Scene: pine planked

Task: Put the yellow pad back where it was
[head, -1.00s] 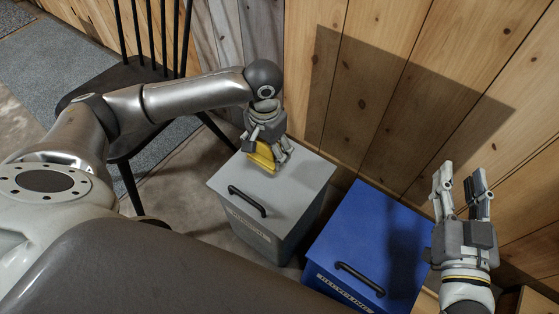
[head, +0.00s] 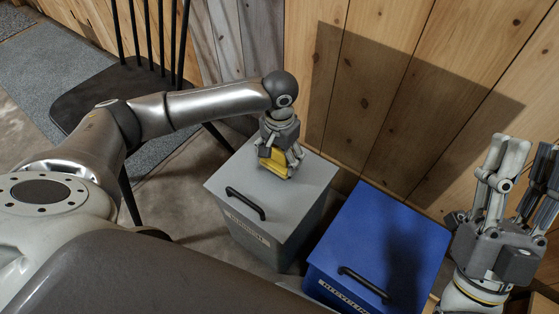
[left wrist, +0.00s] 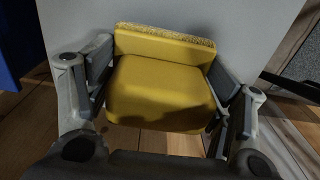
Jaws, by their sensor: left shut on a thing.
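The yellow pad (head: 276,163) is held between the fingers of my left gripper (head: 281,158), over the back part of the grey bin's lid. The grey bin (head: 294,197) is closed, with a black handle on its lid. In the left wrist view the pad (left wrist: 160,90) sits between the fingers, a rough strip along its far edge, with the pale grey lid (left wrist: 75,22) beyond. I cannot tell whether the pad touches the lid. My right gripper (head: 533,155) is open and empty at the right, in front of the wooden wall.
A blue bin (head: 365,230) with a black handle stands to the right of the grey one. A pine plank wall (head: 390,80) rises close behind both.

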